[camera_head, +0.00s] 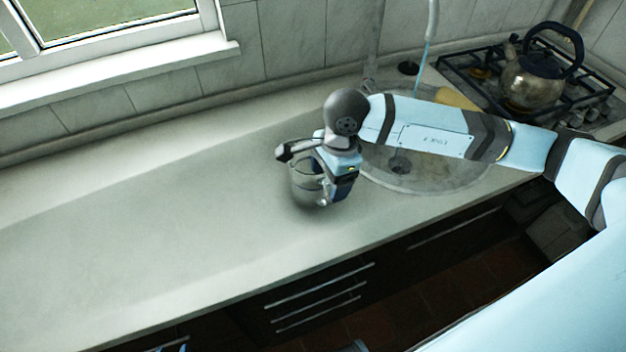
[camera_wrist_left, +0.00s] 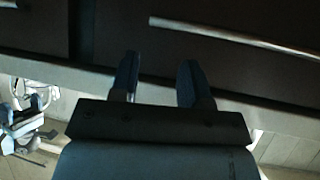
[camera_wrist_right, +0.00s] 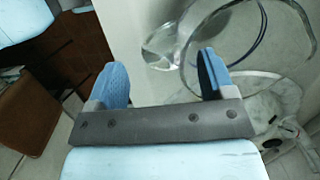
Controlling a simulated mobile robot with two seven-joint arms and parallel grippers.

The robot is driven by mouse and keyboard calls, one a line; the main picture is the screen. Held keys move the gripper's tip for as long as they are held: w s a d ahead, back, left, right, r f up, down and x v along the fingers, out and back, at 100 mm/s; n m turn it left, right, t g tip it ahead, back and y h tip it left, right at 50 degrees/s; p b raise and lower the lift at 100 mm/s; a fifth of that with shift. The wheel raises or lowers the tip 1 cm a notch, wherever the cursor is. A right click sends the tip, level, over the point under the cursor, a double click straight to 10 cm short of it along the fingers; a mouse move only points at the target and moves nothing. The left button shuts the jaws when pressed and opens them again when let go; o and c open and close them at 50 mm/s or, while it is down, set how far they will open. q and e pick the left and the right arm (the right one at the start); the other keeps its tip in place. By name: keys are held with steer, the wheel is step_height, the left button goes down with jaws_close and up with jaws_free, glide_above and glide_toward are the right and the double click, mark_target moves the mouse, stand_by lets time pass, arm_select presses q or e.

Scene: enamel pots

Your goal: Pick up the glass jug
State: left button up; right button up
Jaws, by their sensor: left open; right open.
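The clear glass jug (camera_head: 300,185) stands on the pale worktop, left of the round sink. My right gripper (camera_head: 325,195) is at the jug's right side and hides part of it. In the right wrist view the jug (camera_wrist_right: 238,75) fills the upper right, and a glass part sticks out to the left. My right gripper (camera_wrist_right: 162,75) is open with nothing clearly between its fingers; I cannot tell whether it touches the glass. My left gripper (camera_wrist_left: 159,65) is open and empty, in front of the dark drawers. The jug also shows at the left wrist view's left edge (camera_wrist_left: 36,92).
The round sink (camera_head: 425,182) lies under my right arm. A kettle (camera_head: 535,75) stands on the gas hob (camera_head: 470,72) at the back right. Dark drawers (camera_head: 320,300) are below the worktop's front edge. The worktop (camera_head: 140,220) left of the jug is clear.

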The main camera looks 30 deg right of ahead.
steer(key=shift+a+f, duration=0.2)
steer(key=shift+f, duration=1.25)
steer(key=c, duration=1.3)
steer(key=shift+o, duration=0.2)
steer(key=shift+r, duration=0.15)
